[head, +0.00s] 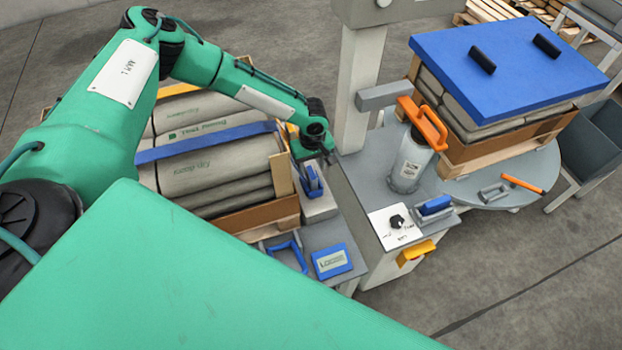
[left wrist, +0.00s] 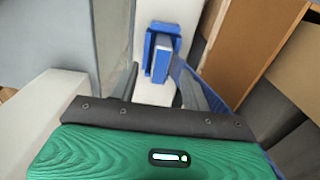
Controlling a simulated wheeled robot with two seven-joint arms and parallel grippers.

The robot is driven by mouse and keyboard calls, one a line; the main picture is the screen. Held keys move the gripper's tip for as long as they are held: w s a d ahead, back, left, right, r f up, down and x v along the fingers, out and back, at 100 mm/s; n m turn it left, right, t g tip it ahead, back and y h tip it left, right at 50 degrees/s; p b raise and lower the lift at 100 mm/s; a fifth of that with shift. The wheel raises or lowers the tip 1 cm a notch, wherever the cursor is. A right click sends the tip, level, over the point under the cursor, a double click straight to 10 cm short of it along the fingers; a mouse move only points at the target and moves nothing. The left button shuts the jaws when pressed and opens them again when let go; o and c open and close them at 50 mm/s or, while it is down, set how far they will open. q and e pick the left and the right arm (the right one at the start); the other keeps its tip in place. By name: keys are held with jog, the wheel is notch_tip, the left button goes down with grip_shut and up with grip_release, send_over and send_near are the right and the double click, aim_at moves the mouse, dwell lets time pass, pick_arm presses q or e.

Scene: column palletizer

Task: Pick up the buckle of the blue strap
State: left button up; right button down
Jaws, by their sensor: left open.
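The blue strap (head: 205,142) runs across the sacks on the left pallet. Its blue buckle (head: 313,182) stands on a pale block at the stack's right side. In the left wrist view the buckle (left wrist: 161,57) shows on the pale surface, just beyond the fingertips, and the strap (left wrist: 190,82) passes at right, partly behind a finger. My left gripper (head: 318,157) is just above the buckle in the head view. In the left wrist view the gripper (left wrist: 157,80) is open, with nothing visible held between its fingers. My right gripper is out of view.
A brown board (head: 248,218) edges the stack. A blue handle (head: 287,254) and blue box (head: 332,262) lie on a grey stand below. A control cabinet (head: 397,226) with a knob stands to the right. A blue lid (head: 508,62) tops another stack.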

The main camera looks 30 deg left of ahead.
aim_at(311, 172)
pick_arm(q)
jog(key=f, duration=0.4)
jog(key=shift+w+a+f, duration=0.1)
jog(key=shift+a+f, duration=0.1)
jog(key=shift+f, duration=0.1)
grip_shut()
jog(key=shift+r, duration=0.1)
